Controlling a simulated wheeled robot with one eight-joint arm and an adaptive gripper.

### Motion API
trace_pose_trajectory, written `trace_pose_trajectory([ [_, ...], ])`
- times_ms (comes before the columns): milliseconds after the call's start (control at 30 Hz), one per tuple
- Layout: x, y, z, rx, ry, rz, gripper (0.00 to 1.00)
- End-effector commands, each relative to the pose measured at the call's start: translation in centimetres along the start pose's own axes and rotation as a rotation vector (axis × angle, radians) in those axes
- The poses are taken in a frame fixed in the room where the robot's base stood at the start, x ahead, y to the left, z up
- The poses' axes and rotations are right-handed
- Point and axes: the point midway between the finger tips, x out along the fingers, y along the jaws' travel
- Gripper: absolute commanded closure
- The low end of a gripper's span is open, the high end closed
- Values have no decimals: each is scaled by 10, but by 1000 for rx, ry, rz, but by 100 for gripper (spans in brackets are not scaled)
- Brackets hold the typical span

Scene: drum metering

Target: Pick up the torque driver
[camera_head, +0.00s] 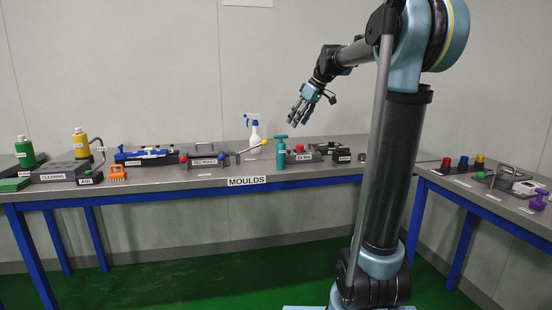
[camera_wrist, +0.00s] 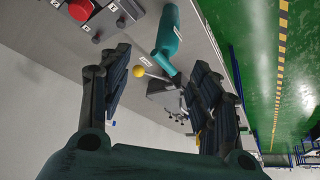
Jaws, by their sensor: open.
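No label names the torque driver legibly, so I cannot tell for sure which object it is. A teal upright object (camera_head: 281,152) with a T-shaped top and a white label stands on the moulds table, right of centre. The wrist view shows a teal labelled body (camera_wrist: 167,38) beyond my fingertips, near the top. A purple T-topped object (camera_head: 539,200) stands on the right table. My gripper (camera_head: 301,114) is open and empty, in the air above and slightly right of the teal object. In the wrist view its fingers (camera_wrist: 163,85) are spread apart, touching nothing.
The moulds table (camera_head: 215,180) also holds a white spray bottle (camera_head: 255,134), a yellow-knobbed lever (camera_wrist: 137,71), a red-knobbed box (camera_wrist: 80,10), an orange object (camera_head: 117,172) and a yellow bottle (camera_head: 81,143). The right table (camera_head: 478,188) carries coloured knobs. Air around my gripper is clear.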

Motion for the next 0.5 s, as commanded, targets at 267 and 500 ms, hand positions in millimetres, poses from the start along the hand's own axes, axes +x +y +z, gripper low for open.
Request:
trace_pose_trajectory([
  [267, 50, -17, -16, -28, 1, -16, 43],
  [500, 94, -21, -18, -32, 0, -18, 43],
])
